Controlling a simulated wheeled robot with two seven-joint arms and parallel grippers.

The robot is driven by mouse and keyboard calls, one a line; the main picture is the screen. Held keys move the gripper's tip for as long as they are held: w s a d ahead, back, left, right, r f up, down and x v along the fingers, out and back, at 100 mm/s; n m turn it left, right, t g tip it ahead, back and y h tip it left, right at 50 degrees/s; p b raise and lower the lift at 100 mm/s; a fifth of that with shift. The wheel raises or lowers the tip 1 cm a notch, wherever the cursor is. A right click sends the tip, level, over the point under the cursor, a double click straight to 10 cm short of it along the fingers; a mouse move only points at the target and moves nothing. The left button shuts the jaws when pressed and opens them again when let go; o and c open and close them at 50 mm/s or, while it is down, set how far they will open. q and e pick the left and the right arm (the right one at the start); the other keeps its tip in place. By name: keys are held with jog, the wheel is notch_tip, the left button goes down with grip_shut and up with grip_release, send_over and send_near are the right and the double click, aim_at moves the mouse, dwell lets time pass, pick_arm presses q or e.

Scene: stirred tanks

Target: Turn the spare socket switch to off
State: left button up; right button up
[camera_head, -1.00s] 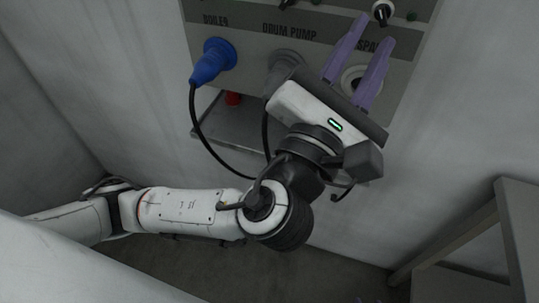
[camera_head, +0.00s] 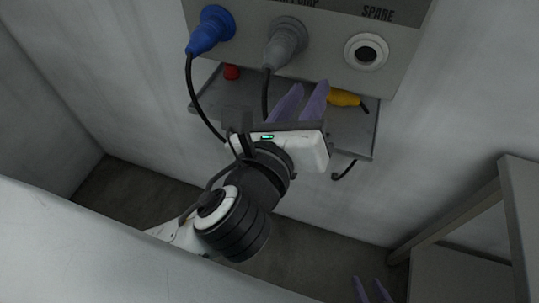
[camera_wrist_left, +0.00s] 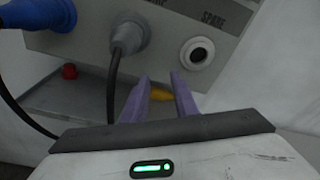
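The spare socket (camera_head: 367,52) is a round white-rimmed socket with a dark centre and no plug in it, under the label SPARE (camera_head: 378,13). It also shows in the wrist view (camera_wrist_left: 197,53). Its switch is in neither view now; the panel above the label is cut off. My left gripper (camera_head: 311,86) is below and left of the socket, in front of the shelf, with its purple fingers apart and empty. In the wrist view its fingers (camera_wrist_left: 160,76) have a gap between them. My right gripper (camera_head: 367,280) shows only two separated purple fingertips at the bottom edge.
A blue plug (camera_head: 211,32) and a grey plug (camera_head: 286,45) sit in the other sockets, with black cables hanging. A yellow plug (camera_head: 344,98) and a red item (camera_head: 232,72) are at the shelf (camera_head: 355,135). A grey stand (camera_head: 515,215) is at right.

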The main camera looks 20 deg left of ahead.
pick_arm(q)
jog(key=s+a+f+n+g, duration=0.1)
jog(key=a+f+n+g, duration=0.1)
jog(key=f+n, duration=0.4)
jog(key=s+a+f+n+g, duration=0.1)
jog(key=a+f+n+g, duration=0.2)
jog(key=f+n, duration=0.4)
jog(key=shift+s+f+y+b, duration=0.3)
jog(key=shift+s+f+b, duration=0.1)
jog(key=shift+f, duration=1.05)
jog(key=shift+a, duration=0.1)
